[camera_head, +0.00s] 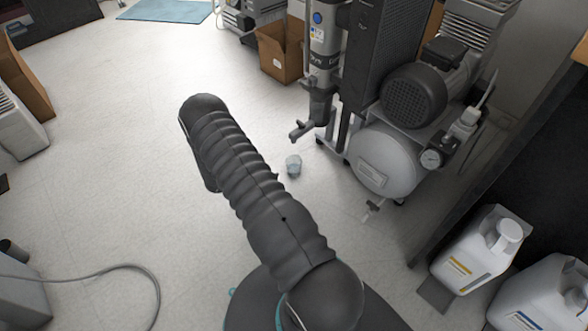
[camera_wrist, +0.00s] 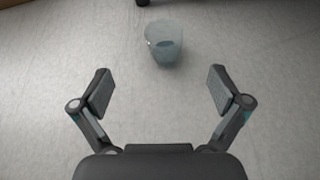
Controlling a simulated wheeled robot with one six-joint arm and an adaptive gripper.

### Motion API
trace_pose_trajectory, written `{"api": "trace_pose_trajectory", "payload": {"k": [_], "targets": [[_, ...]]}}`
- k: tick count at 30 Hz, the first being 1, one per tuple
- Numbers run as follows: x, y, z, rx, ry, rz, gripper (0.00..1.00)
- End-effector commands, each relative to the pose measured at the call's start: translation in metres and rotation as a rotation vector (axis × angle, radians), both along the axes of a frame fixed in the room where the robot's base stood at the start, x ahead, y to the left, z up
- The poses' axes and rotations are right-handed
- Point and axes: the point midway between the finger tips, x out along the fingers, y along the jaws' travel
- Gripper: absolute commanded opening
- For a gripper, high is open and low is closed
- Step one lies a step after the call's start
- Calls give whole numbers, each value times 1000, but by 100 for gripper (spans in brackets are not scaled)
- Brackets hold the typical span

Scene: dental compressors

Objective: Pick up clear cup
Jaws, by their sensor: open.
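The clear cup (camera_head: 293,166) stands on the pale floor, just right of my arm and in front of the compressor in the head view. In the wrist view the cup (camera_wrist: 163,43) is at the top, slightly right of centre, see-through and bluish. My gripper (camera_wrist: 160,92) is open and empty, its two fingers spread wide. The cup is beyond the fingertips, apart from them and roughly in line with the gap. In the head view my gripper is hidden by my arm.
A compressor with a grey tank (camera_head: 385,160) stands right of the cup. A cardboard box (camera_head: 281,55) is behind it. White jugs (camera_head: 477,250) stand at lower right beside a dark cabinet. A cable (camera_head: 120,268) lies on the left floor. The floor around the cup is mostly clear.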

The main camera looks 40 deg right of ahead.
Motion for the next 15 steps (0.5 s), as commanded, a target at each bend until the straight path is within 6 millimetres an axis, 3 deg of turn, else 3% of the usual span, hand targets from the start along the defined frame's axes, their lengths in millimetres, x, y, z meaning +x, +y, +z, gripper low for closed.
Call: {"api": "trace_pose_trajectory", "payload": {"k": [1, 4, 10, 15], "targets": [[-3, -1, -17, -6, 23, 21, 99], [-5, -2, -34, -17, 48, 52, 99], [-6, -12, -50, -23, 64, 69, 99], [-5, -40, -62, -23, 63, 68, 99]]}}
